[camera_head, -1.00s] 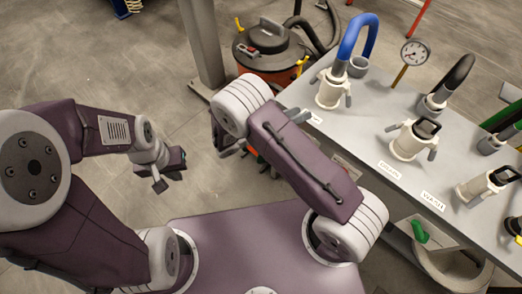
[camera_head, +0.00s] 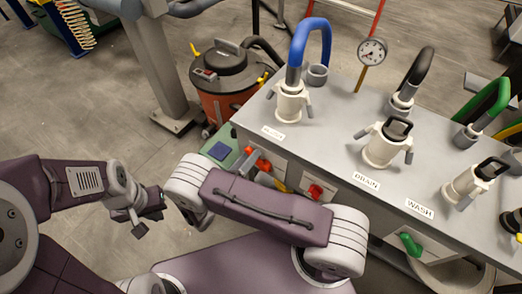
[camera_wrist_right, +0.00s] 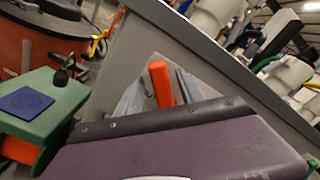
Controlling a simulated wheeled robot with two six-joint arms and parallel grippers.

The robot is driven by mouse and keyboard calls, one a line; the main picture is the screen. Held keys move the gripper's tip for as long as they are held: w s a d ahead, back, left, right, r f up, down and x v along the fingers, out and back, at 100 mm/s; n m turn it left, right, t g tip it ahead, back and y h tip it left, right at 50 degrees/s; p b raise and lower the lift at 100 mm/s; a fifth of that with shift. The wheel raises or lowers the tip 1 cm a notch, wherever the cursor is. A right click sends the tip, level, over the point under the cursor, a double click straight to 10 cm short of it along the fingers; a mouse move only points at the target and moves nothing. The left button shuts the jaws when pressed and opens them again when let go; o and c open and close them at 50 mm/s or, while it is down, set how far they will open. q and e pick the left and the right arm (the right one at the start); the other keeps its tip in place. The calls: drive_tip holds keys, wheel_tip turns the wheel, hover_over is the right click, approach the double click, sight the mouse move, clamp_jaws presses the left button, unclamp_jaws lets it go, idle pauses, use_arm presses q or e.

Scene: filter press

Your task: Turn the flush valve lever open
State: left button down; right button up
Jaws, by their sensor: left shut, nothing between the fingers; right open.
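An orange lever (camera_head: 256,158) sits on the front face of the grey bench, near its left end; I take it for the flush valve lever, though no label for it is readable. The right wrist view shows the orange lever (camera_wrist_right: 160,83) upright between the fingers of my right gripper (camera_wrist_right: 165,90). The fingers stand apart; I cannot tell whether they touch it. In the head view my right arm hides most of that gripper and the lower lever area. My left gripper (camera_head: 146,217) is shut and empty, over the floor at left, away from the bench.
The bench (camera_head: 340,120) carries white hose couplings (camera_head: 382,145) and a gauge (camera_head: 372,52). A red knob (camera_head: 315,191) and a green handle (camera_head: 410,245) are on its front. A green box with a blue pad (camera_head: 219,151) and an orange vacuum (camera_head: 225,85) stand at left.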

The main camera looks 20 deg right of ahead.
drive_tip(key=shift+w+d+r, duration=0.1)
clamp_jaws()
idle(1.4)
